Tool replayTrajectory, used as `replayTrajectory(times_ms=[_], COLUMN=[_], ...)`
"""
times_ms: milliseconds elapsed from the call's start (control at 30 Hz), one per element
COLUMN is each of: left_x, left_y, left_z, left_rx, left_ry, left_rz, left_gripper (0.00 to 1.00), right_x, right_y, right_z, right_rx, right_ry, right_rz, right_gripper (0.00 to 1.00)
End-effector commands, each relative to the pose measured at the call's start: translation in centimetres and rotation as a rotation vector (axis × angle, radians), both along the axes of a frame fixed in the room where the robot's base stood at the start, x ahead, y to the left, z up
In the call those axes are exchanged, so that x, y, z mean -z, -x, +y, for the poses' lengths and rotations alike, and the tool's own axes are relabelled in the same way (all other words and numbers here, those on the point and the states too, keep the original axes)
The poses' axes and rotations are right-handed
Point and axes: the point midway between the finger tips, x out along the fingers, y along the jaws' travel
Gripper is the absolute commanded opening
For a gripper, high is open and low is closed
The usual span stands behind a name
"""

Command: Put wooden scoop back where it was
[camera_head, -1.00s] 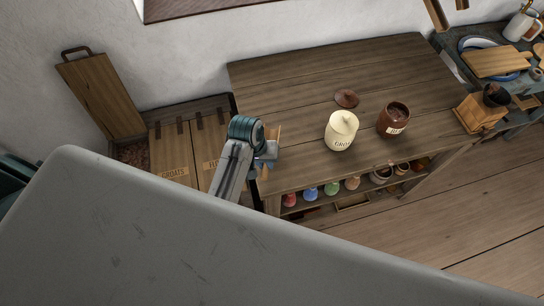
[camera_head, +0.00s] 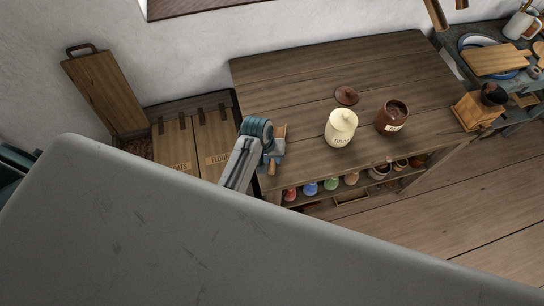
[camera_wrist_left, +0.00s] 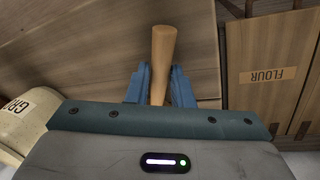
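The wooden scoop (camera_head: 271,168) is in my left gripper (camera_head: 274,152), over the table's left front corner. In the left wrist view its light wooden handle (camera_wrist_left: 163,52) stands between the two blue fingers (camera_wrist_left: 160,84), which close on it from both sides. The scoop's bowl cannot be made out. A wooden bin stands left of the table. Its left lid (camera_head: 103,92) is raised against the wall, and a brown fill (camera_head: 138,147) shows in the open compartment. My right gripper is not in view.
On the table (camera_head: 290,75) stand a lidded cream jar (camera_head: 340,128) and an open brown jar (camera_head: 391,117), with a brown lid (camera_head: 346,95) behind them. The shelf below holds several small coloured pots. A wooden grinder (camera_head: 479,108) stands to the right. The table's back left is clear.

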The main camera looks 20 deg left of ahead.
Motion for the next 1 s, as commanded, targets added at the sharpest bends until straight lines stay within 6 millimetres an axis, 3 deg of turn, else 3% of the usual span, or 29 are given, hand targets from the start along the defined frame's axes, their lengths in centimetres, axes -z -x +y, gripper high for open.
replayTrajectory(times_ms=[100,467,667,1000], left_x=[0.0,-0.6,-3.5,-10.2], left_y=[0.0,0.0,0.3,1.0], left_z=[0.0,0.1,0.7,2.0], left_rx=[0.0,0.0,-0.001,-0.001], left_ry=[0.0,0.0,-0.001,-0.001], left_rz=[0.0,0.0,-0.003,-0.004], left_gripper=[0.39,0.39,0.39,0.39], right_x=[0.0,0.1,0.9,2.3], right_y=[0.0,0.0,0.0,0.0], right_z=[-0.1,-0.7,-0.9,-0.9], right_rx=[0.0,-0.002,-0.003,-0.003], right_ry=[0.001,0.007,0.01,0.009], right_rz=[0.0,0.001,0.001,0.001], right_gripper=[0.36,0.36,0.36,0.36])
